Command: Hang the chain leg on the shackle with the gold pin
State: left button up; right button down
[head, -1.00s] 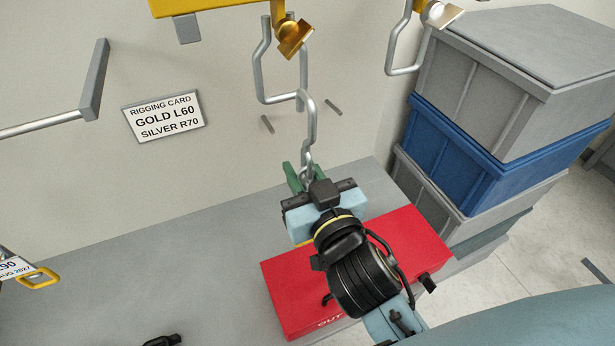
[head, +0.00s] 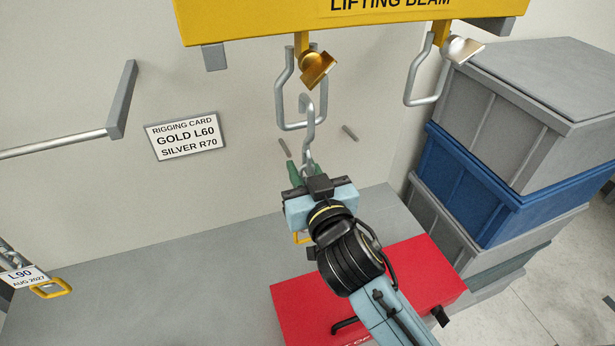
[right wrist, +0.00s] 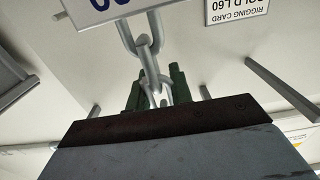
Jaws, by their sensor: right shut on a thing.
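The shackle with the gold pin (head: 317,68) hangs from the left part of the yellow lifting beam (head: 260,22); its grey bow (head: 280,100) opens downward. My right gripper (head: 308,172), with green fingertips, is shut on the chain leg just below that shackle. The chain leg's grey hook (head: 307,125) points up and overlaps the bow; I cannot tell whether it is through it. In the right wrist view the chain links (right wrist: 147,45) run between the green fingers (right wrist: 155,90), beside a white tag (right wrist: 95,8). My left gripper is out of view.
A silver-pin shackle (head: 428,75) hangs further right. A rigging card (head: 185,140) on the wall reads GOLD L60, SILVER R70. An L90 tag (head: 20,277) hangs at left. A red case (head: 415,280) lies on the grey bench (head: 140,270). Crates (head: 510,190) are stacked at right.

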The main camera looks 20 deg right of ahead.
jog(key=shift+w+f+b, duration=0.5)
jog(key=shift+f+b, duration=0.2)
jog(key=shift+f, duration=0.05)
jog(key=shift+w+f+b, duration=0.5)
jog(key=shift+f+b, duration=0.15)
jog(key=shift+f, duration=0.1)
jog(key=c, duration=1.3)
grip_release()
jog(key=shift+o, duration=0.7)
jog(key=shift+f, duration=0.3)
jog(key=s+b, duration=0.1)
jog(key=s, duration=1.2)
jog(key=shift+s+d+r+b, duration=0.2)
jog(key=shift+b, duration=0.2)
